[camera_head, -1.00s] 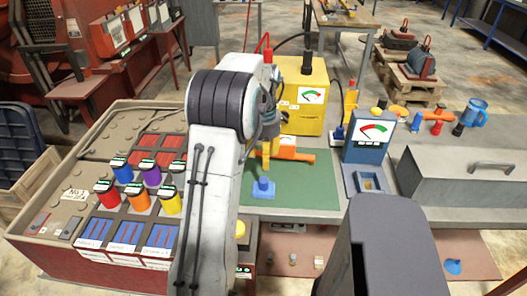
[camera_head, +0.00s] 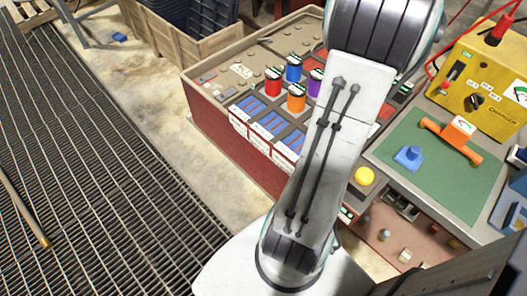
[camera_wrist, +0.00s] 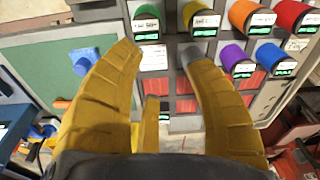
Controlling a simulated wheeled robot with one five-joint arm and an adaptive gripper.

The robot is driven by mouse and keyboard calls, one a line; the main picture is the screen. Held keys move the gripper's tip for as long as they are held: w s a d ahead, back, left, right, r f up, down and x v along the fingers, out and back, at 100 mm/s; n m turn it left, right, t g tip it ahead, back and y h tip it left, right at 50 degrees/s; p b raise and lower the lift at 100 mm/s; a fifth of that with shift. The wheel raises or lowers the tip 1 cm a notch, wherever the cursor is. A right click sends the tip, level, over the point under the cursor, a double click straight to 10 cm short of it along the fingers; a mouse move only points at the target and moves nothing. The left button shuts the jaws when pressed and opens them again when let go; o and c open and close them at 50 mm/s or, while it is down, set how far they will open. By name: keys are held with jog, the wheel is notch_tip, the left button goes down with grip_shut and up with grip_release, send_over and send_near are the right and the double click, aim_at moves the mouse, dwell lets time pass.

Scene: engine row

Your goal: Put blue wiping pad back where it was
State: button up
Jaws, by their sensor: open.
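The blue wiping pad (camera_head: 408,157), a small block with a raised knob, lies on the green mat (camera_head: 452,190). It also shows in the wrist view (camera_wrist: 86,60), left of my fingers and apart from them. My gripper (camera_wrist: 165,50) shows only in the wrist view. Its yellow fingers are spread wide with nothing held between them, above the bench near the coloured spools. In the head view my gripper is out of sight; my arm crosses the middle.
An orange tool (camera_head: 452,140) lies on the mat beside the pad. A yellow charger box (camera_head: 485,85) stands behind. Coloured spools, including a red one (camera_head: 273,80), stand on the red-sided bench. A small blue object (camera_head: 119,37) lies on the floor. The floor grating (camera_head: 90,170) is mostly clear.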

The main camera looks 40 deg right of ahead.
jog(key=w+a+r+n+t, duration=0.1)
jog(key=w+a+n, duration=0.15)
jog(key=a, duration=0.65)
jog(key=w+a+r+n+t, duration=0.15)
jog(key=a+n, duration=0.25)
jog(key=a, duration=0.5)
jog(key=w+a+n, duration=0.3)
jog(key=a+n, duration=0.1)
jog(key=a, duration=0.4)
jog(key=s+a+f+n+y, duration=0.1)
jog(key=s+a+n, duration=0.3)
jog(key=a, duration=0.5)
jog(key=shift+s+a+f+t, duration=0.15)
jog(key=shift+s+f+t, duration=0.1)
jog(key=shift+f+t, duration=0.35)
jog(key=shift+f, duration=0.1)
